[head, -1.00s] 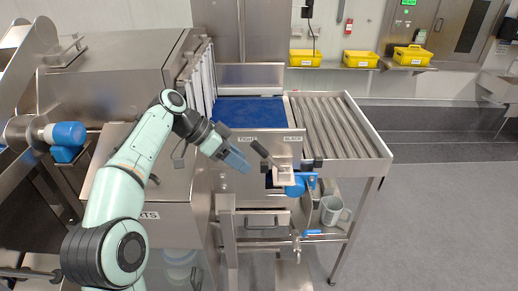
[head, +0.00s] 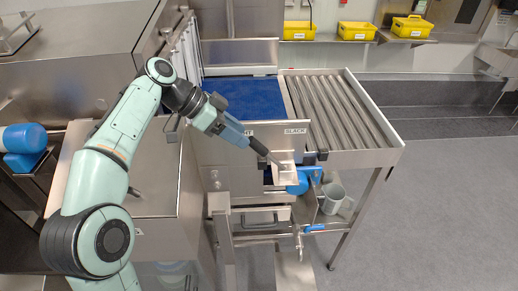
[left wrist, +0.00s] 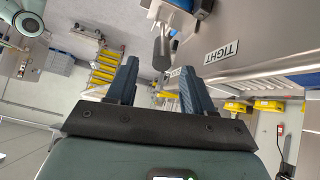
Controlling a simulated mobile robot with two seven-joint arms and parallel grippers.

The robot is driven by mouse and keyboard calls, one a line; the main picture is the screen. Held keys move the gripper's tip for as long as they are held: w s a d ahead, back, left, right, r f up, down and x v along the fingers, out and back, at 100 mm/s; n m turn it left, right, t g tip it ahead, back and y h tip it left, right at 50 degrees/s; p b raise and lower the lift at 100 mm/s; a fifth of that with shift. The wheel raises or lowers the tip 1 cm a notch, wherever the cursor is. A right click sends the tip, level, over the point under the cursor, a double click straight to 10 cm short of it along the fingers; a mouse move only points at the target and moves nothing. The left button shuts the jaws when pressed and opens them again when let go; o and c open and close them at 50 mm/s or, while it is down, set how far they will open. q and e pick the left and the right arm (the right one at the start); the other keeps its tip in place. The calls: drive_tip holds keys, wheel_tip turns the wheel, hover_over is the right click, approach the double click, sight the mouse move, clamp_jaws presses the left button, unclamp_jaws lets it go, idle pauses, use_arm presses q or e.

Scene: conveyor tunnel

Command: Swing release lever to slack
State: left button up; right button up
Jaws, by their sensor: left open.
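The release lever (head: 259,148) has a dark handle that leans up and left from its pivot bracket (head: 284,173), toward the TIGHT side. The SLACK label (head: 296,131) is right of the handle; the TIGHT label is mostly hidden behind my left gripper (head: 243,138), but shows in the left wrist view (left wrist: 222,52). My left gripper is open, with its fingertips close to the handle's free end. In the left wrist view the handle (left wrist: 162,48) appears between and ahead of the two fingers (left wrist: 158,66). I cannot tell whether they touch. My right gripper is not in view.
A blue belt (head: 240,98) and a steel roller table (head: 335,110) lie behind the lever panel. Yellow bins (head: 357,31) stand at the back. Open floor is at the right.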

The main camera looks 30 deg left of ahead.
sight(263, 149)
use_arm(q)
drive_tip(key=x, duration=0.7)
drive_tip(key=shift+w+d+f+b, duration=0.15)
drive_tip(key=shift+w+f+b, duration=0.1)
drive_tip(key=shift+b, duration=0.1)
clamp_jaws()
